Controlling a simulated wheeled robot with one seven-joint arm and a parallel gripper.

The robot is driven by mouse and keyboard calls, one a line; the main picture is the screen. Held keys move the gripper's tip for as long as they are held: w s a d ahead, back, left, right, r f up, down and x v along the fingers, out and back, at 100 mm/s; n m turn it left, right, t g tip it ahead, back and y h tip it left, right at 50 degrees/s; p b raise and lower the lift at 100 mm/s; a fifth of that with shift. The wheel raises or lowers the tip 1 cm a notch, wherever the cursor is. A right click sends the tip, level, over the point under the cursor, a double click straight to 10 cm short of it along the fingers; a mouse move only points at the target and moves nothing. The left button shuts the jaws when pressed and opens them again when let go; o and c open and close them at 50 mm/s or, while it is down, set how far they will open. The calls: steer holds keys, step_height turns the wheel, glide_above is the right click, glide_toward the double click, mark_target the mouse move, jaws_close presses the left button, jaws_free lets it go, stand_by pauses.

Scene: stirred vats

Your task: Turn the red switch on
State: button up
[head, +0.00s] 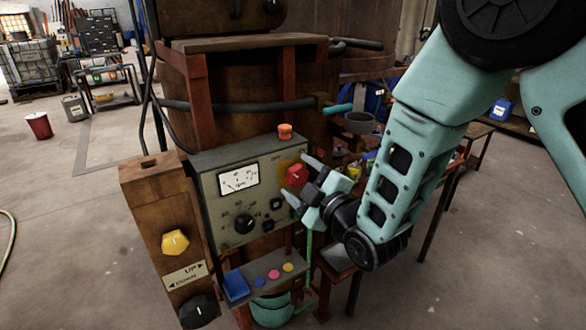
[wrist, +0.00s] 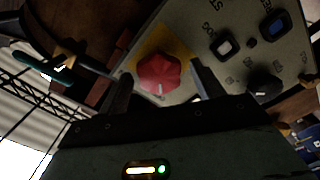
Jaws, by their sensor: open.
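The red switch (head: 296,175) is a faceted knob on a yellow patch at the right side of the grey control panel (head: 213,190). In the wrist view the red switch (wrist: 158,74) shows a small white mark near its lower edge. My gripper (head: 298,178) is open, with its fingertips close to the knob. In the wrist view the fingers of my gripper (wrist: 161,85) stand on either side of the knob, with visible gaps. Whether the fingertips reach past the knob's face I cannot tell.
The panel also bears a dial gauge (head: 239,180), a black knob (head: 244,223) and an orange button (head: 285,131) on top. A wooden post with a yellow knob (head: 175,242) stands at left. A shelf with colored buttons (head: 260,279) juts out below. Open floor lies left.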

steer(key=shift+c, duration=0.4)
steer(key=c, duration=0.9)
